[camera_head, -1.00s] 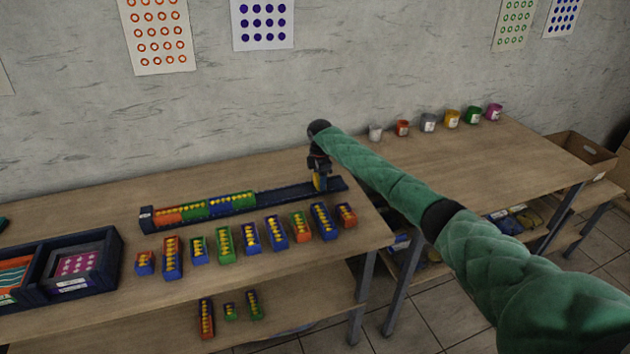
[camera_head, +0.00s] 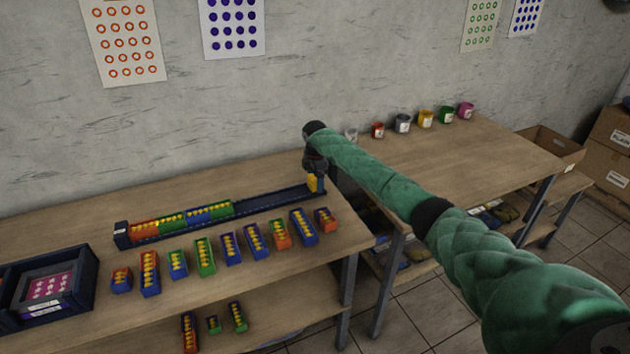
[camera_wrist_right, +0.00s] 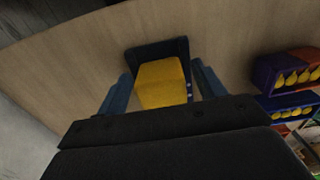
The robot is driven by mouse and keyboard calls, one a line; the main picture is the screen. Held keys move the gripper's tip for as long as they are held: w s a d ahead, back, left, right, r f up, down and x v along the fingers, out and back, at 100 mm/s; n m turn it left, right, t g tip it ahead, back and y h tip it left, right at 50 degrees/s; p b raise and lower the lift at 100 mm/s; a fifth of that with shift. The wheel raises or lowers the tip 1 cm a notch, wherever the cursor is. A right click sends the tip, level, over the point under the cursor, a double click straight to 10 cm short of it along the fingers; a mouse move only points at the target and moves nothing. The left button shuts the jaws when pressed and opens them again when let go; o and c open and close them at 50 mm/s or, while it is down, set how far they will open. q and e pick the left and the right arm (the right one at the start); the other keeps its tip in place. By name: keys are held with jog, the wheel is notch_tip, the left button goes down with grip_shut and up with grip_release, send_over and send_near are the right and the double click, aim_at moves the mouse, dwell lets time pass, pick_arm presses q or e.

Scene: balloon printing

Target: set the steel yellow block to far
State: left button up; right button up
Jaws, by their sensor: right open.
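The yellow block (camera_head: 312,183) sits at the right end of the long dark blue rail (camera_head: 265,203) on the table. In the right wrist view the yellow block (camera_wrist_right: 162,82) stands against a dark blue end piece (camera_wrist_right: 180,46). My right gripper (camera_head: 314,174) is over that end of the rail. In the right wrist view its two blue fingers (camera_wrist_right: 160,88) are apart, one on each side of the yellow block; I cannot tell whether they touch it. My left gripper is not in view.
Orange, green and blue blocks (camera_head: 185,216) fill the rail's left part. Several coloured blocks with yellow pieces (camera_head: 230,248) stand in a row in front. A dark tray (camera_head: 84,290) is at the left. Paint cups (camera_head: 402,123) stand on the right table. The rail's middle is empty.

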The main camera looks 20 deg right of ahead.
jog(key=shift+a+r, duration=0.1)
jog(key=shift+r, duration=0.2)
notch_tip(320, 180, up, 6)
jog(key=b, duration=0.2)
jog(key=shift+f+b, duration=0.25)
jog(key=shift+b, duration=0.05)
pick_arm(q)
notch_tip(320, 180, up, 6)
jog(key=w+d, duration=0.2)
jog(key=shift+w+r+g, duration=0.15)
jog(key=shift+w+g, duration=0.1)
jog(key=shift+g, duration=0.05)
pick_arm(e)
jog(key=shift+r, duration=0.85)
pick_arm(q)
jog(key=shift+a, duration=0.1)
